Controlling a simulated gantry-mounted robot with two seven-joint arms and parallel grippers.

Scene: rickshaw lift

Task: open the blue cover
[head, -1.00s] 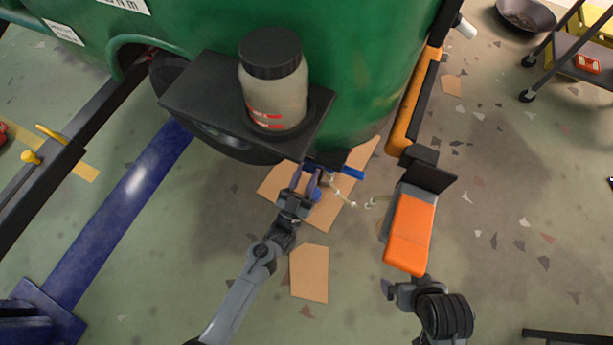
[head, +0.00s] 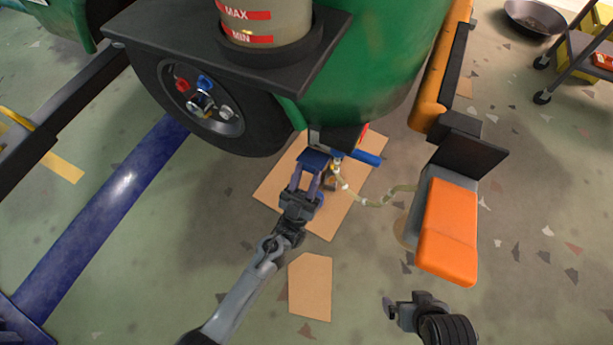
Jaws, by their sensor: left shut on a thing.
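The blue cover (head: 314,158) is a small dark blue piece at the lower edge of the green rickshaw body (head: 375,75). My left gripper (head: 306,176) reaches it from below, and its fingers are shut on it. The fingers hide part of the cover, and how far it stands open is hard to tell. A brighter blue handle (head: 368,158) sticks out just to the right. My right gripper (head: 391,310) is low in the picture, away from the cover and below the orange pad. Its finger gap does not show clearly.
A black shelf (head: 165,30) with a MAX/MIN bottle (head: 262,30) overhangs the wheel (head: 200,95). A pale hose (head: 372,202) runs toward the orange pad (head: 449,225). Cardboard (head: 310,285) lies on the floor. A long blue beam (head: 105,205) is at left.

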